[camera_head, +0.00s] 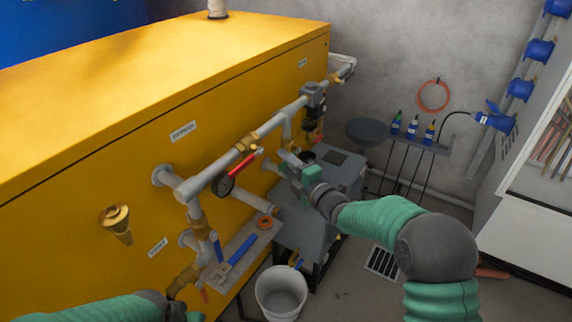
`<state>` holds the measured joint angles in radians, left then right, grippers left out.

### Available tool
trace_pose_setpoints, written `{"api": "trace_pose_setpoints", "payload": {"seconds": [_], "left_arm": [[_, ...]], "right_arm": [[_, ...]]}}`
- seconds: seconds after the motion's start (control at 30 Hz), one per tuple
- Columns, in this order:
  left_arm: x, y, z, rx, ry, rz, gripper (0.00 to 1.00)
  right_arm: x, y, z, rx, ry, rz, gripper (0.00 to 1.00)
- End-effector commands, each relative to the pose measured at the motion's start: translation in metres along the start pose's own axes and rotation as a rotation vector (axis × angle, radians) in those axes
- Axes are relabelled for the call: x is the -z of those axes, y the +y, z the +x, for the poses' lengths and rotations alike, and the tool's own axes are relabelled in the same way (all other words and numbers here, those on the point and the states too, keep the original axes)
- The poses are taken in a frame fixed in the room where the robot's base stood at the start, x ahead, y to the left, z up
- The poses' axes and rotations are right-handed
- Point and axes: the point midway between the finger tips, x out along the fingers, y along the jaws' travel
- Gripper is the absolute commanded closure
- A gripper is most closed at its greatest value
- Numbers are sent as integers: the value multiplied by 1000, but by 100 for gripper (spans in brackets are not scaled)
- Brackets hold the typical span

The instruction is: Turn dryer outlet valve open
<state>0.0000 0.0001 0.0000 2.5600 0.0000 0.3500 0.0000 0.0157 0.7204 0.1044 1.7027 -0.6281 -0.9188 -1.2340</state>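A grey pipe (225,176) runs along the front of a yellow machine. A valve with a red lever (241,167) sits on it, above a round gauge (226,186). A blue lever (217,248) and a small red lever (204,296) show on the lower pipework. I cannot tell which valve is the dryer outlet valve; the labels are too small to read. My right gripper (284,163) is right of the red lever, apart from it in the picture. Its finger gap is unclear.
The yellow machine (110,140) fills the left. A grey unit (310,228) stands below my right gripper. A white bucket (281,297) is on the floor. A shelf with bottles (415,138) stands by the back wall. A tray with a blue tool (238,252) juts out below the pipe.

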Motion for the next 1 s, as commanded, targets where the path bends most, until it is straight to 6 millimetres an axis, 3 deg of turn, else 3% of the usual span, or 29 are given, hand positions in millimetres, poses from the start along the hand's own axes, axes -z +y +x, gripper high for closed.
{"api": "trace_pose_setpoints", "payload": {"seconds": [0.07,0.37,1.0], "left_arm": [[0,0,0,0,0,0,64],[0,0,0,0,0,0,64],[0,0,0,0,0,0,64]], "right_arm": [[0,0,0,0,0,0,63],[0,0,0,1,0,0,100],[0,-2,-1,5,0,2,100]]}}
